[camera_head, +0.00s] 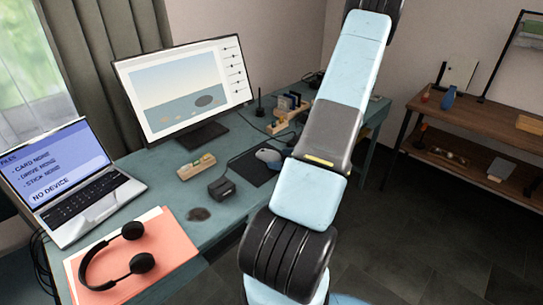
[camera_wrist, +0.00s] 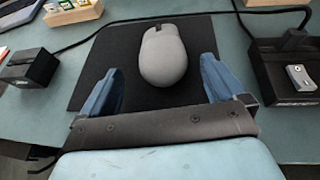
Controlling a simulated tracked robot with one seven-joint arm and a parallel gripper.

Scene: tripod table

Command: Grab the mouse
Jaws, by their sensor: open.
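A grey computer mouse (camera_wrist: 163,57) lies on a black mouse pad (camera_wrist: 95,60) in the wrist view. In the head view the mouse (camera_head: 268,156) shows on the desk, just left of my arm. My gripper (camera_wrist: 160,72) is open, with one blue finger on each side of the mouse and clear space between fingers and mouse. The mouse's near end lies between the fingertips. The wrist view does not show clearly how high the fingers are above the pad. In the head view my gripper is hidden behind my arm.
A small black box (camera_wrist: 30,68) stands left of the pad, and a black device (camera_wrist: 285,75) with a small grey piece stands right. A cable runs across the pad's far side. A monitor (camera_head: 185,88), laptop (camera_head: 72,180) and headphones (camera_head: 118,258) occupy the desk's left part.

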